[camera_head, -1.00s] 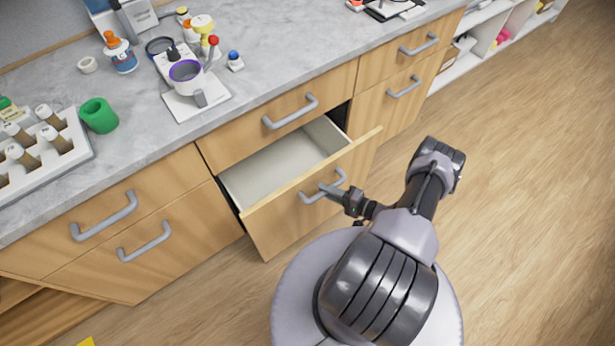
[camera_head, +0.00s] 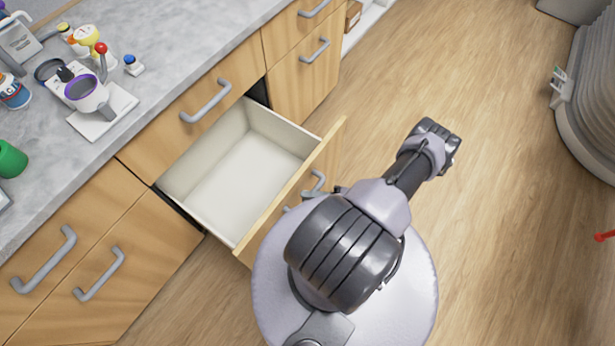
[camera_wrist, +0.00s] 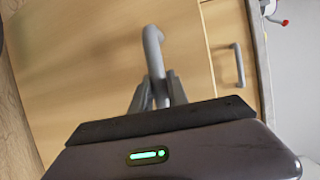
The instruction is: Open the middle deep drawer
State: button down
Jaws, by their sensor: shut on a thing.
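The middle deep drawer (camera_head: 240,178) is pulled well out of the cabinet, below the shallow drawer, and its pale inside is empty. Its wooden front (camera_head: 328,150) stands away from the cabinet. In the wrist view, my gripper (camera_wrist: 157,92) is shut on the drawer's grey bar handle (camera_wrist: 152,45), with one finger on each side of it. In the head view my arm hides most of the gripper; part of the handle (camera_head: 318,182) shows beside it.
A closed drawer with a grey handle (camera_head: 206,101) is above the open one. Other closed fronts stand to both sides. The grey counter (camera_head: 180,50) carries a microscope-like device (camera_head: 92,98) and a green cup (camera_head: 10,160).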

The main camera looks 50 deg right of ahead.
jog(key=c, duration=1.3)
grip_release()
jog(key=p+v, duration=0.1)
jog(key=v, duration=1.6)
jog(key=shift+r, duration=0.2)
jog(key=shift+s+d, duration=0.1)
jog(key=shift+s, duration=0.05)
